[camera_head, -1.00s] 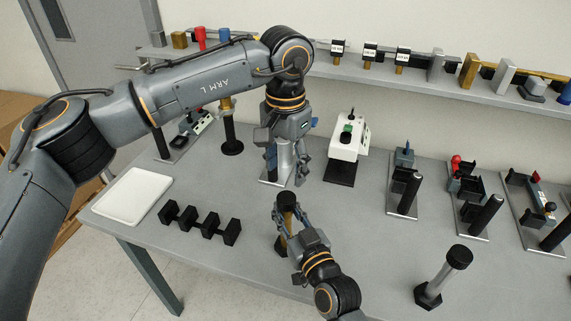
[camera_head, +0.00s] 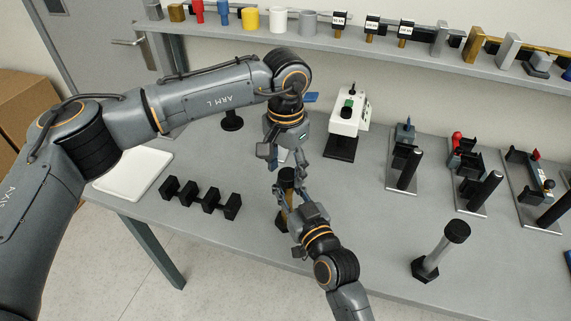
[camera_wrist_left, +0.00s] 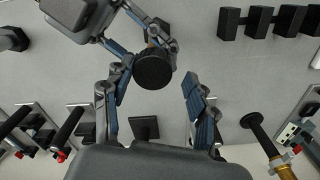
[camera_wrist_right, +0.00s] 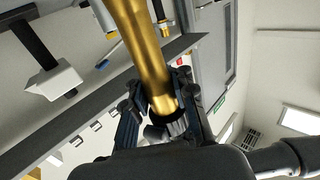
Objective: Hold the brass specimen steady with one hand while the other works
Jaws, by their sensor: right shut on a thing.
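The brass specimen (camera_head: 285,207) stands upright near the table's front edge, with a black cap on top and a dark foot. My right gripper (camera_head: 285,193) is shut around its upper part. The right wrist view shows the brass shaft (camera_wrist_right: 140,40) between the fingers (camera_wrist_right: 160,95). My left gripper (camera_head: 285,163) points down just above the specimen, its fingers apart and empty. In the left wrist view the round black cap (camera_wrist_left: 153,70) lies between the spread left fingers (camera_wrist_left: 158,95), nearer one finger. Whether they touch the cap is unclear.
A row of black blocks (camera_head: 200,198) and a white tray (camera_head: 133,172) lie to the left. A white device (camera_head: 347,115) stands behind. Several fixtures and a black-capped post (camera_head: 440,250) stand to the right. The table between is clear.

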